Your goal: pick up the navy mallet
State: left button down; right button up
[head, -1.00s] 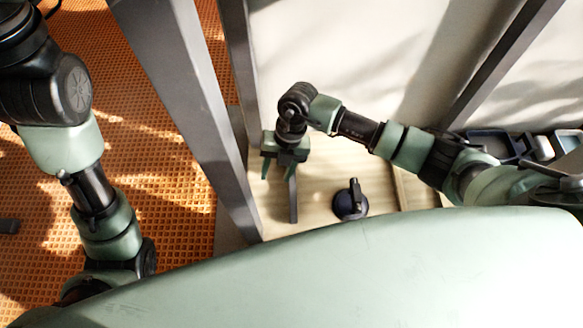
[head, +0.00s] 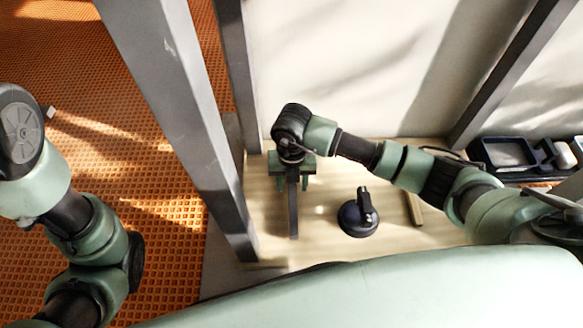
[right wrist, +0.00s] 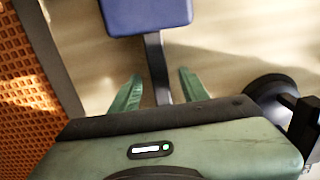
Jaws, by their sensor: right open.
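The navy mallet lies on the pale board. In the right wrist view its blue head (right wrist: 148,14) is at the top and its dark handle (right wrist: 157,66) runs down between my fingers. The right gripper (right wrist: 161,78) is open, with one finger on each side of the handle and visible gaps on both sides. I cannot tell how far above the board the fingertips are. My left arm shows, but its gripper is out of view.
A dark suction cup (head: 358,217) with a handle stands on the board (head: 325,184), right of the mallet. A wooden strip (head: 414,209) lies farther right. Dark trays (head: 508,153) sit at the far right. A grey post (head: 185,125) rises close on the left.

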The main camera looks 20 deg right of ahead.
jog(key=shift+f, duration=0.7)
jog(key=shift+r, duration=0.1)
jog(key=shift+c, duration=0.3)
grip_shut()
jog(key=shift+r, duration=0.1)
